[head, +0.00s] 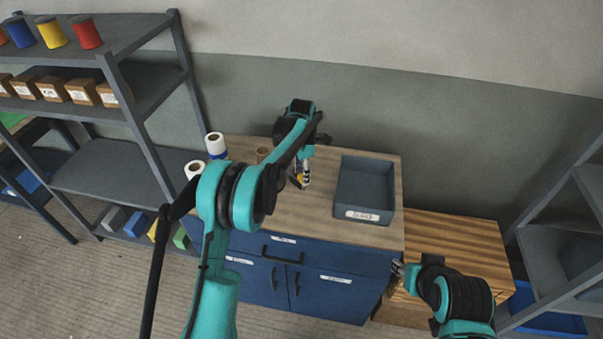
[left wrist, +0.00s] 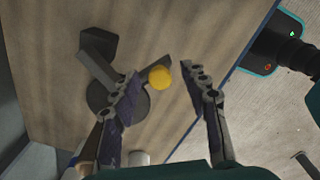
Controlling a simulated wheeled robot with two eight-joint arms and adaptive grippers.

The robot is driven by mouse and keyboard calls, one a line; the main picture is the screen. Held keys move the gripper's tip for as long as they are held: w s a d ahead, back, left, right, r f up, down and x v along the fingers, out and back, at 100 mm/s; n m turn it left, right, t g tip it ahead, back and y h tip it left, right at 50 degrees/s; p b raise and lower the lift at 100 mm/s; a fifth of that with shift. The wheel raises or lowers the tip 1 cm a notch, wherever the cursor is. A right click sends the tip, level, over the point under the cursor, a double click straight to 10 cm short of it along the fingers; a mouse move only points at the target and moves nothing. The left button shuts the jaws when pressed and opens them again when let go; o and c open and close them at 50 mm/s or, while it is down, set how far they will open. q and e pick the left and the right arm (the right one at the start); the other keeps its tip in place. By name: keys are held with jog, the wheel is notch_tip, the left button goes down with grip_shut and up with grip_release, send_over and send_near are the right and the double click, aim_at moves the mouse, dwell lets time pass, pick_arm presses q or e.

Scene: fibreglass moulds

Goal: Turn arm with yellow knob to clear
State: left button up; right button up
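The yellow knob (left wrist: 159,77) shows in the left wrist view at the end of a short grey arm. That arm joins a dark round base (left wrist: 120,108) on the wooden worktop, and a dark block (left wrist: 98,45) sits at its far side. My left gripper (left wrist: 161,72) is open, with one finger on each side of the knob; I cannot tell whether either touches it. In the head view my left gripper (head: 302,178) points down at the worktop and hides most of the device. My right gripper (head: 398,267) is beside the cabinet's front right corner, its fingers too small to judge.
A grey labelled tray (head: 365,215) stands on the worktop to the right. White-topped rolls (head: 216,145) and a brown cup (head: 263,154) are at the left. Shelves (head: 120,92) stand left, and a lower wooden box (head: 460,240) stands right. The worktop front is clear.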

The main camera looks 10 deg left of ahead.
pick_arm(q)
jog(key=shift+r, duration=0.1)
notch_tip(320, 180, up, 12)
dwell(0.5)
dwell(0.4)
